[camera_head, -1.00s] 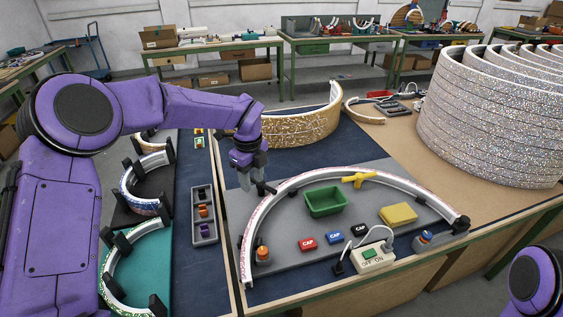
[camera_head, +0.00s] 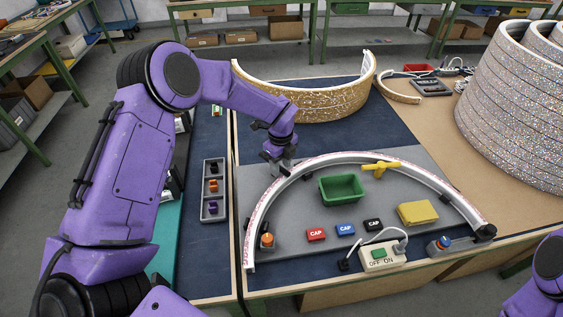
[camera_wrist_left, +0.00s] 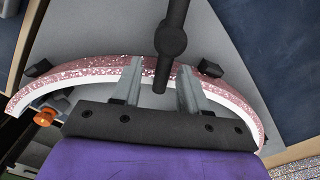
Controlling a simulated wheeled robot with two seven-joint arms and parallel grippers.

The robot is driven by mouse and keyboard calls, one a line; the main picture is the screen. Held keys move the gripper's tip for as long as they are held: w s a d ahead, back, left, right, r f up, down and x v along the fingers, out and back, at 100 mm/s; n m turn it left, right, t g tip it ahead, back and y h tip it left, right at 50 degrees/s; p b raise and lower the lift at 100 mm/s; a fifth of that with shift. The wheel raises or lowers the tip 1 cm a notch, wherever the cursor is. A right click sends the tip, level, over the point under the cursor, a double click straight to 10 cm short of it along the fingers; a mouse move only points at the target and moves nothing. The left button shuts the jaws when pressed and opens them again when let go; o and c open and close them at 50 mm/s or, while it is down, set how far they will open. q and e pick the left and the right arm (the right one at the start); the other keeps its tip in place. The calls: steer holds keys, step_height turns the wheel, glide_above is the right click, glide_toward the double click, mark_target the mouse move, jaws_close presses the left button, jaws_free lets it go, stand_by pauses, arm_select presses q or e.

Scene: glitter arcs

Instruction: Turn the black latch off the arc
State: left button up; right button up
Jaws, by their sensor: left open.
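The arc (camera_head: 253,225) is a curved white strip with a pink glitter outer face, standing on a grey board. In the left wrist view the arc (camera_wrist_left: 95,80) crosses the frame below the black latch (camera_wrist_left: 172,42), a dark bar with a round knob. The latch's near end reaches across the arc. My left gripper (camera_head: 281,168) is at the arc's back left part. In the left wrist view my left gripper (camera_wrist_left: 158,90) is open, with one finger on each side of the latch's end and a gap visible to both. In the head view the gripper hides most of the latch.
A green tray (camera_head: 342,187), a yellow handle (camera_head: 380,167), a yellow block (camera_head: 417,213) and several cap blocks lie inside the arc. An orange knob (camera_head: 267,240) stands at its left end. A gold glitter arc (camera_head: 320,100) stands behind. Dark mat between them is clear.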

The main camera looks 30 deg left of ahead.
arm_select(q)
steer(key=shift+w+d+f, duration=0.1)
steer(key=shift+w+f, duration=0.4)
steer(key=shift+w, duration=0.1)
steer(key=shift+s+r, duration=0.2)
steer(key=shift+s, duration=0.05)
steer(key=shift+c, duration=0.2)
steer(key=shift+s+r, duration=0.15)
steer(key=shift+s, duration=0.1)
steer(key=c, duration=0.5)
jaws_close()
steer(key=shift+w, duration=0.1)
